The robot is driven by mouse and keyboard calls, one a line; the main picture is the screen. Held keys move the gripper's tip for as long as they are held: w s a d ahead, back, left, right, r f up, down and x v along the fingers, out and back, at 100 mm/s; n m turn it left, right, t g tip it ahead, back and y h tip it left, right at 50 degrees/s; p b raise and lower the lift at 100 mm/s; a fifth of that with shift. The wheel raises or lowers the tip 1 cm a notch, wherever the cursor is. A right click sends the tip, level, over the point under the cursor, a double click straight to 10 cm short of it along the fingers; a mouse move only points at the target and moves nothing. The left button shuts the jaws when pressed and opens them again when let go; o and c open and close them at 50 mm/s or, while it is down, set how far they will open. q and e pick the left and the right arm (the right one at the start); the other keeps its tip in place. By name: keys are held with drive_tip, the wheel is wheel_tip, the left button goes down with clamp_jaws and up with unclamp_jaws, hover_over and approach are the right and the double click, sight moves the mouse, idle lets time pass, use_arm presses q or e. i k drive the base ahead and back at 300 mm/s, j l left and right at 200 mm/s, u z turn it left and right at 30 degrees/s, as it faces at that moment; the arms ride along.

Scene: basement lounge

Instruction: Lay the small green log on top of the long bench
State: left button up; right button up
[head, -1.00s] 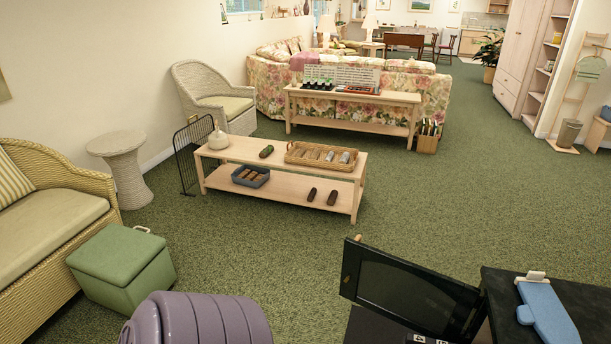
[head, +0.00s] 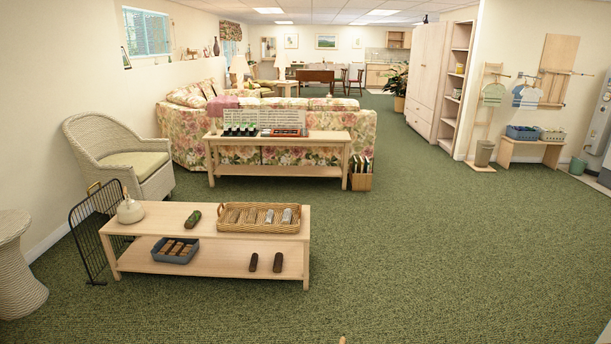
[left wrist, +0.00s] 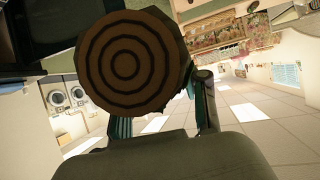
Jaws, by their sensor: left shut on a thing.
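In the left wrist view, my left gripper (left wrist: 162,108) is shut on a log (left wrist: 125,62). The log's round, brown, ringed end faces the camera; its side is mostly hidden and too dark to tell its colour. In the head view, a low two-level wooden bench (head: 225,262) stands at the left front. A dark green log (head: 193,219) lies on its top, left of a wicker basket (head: 258,228). A longer wooden bench (head: 328,146) stands behind it, along the floral sofa. My right gripper is not in view.
The low bench also bears a pale round pot (head: 130,211), and below, a blue-grey bin (head: 175,259) and two dark logs (head: 265,263). A black metal screen (head: 87,240) stands at its left end. Open green carpet (head: 430,250) lies to the right.

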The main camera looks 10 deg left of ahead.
sight(169, 221)
drive_tip(key=i+j+u, duration=0.75)
drive_tip(key=i+u, duration=0.2)
drive_tip(key=i+j+u, duration=0.1)
drive_tip(key=i+u, duration=0.35)
drive_tip(key=i+z, duration=0.1)
drive_tip(key=i, duration=0.45)
drive_tip(key=i+j, duration=0.1)
drive_tip(key=i, duration=0.45)
drive_tip(key=i+j+z, duration=0.15)
drive_tip(key=i, duration=0.4)
drive_tip(key=i+j+z, duration=0.1)
drive_tip(key=i, duration=0.45)
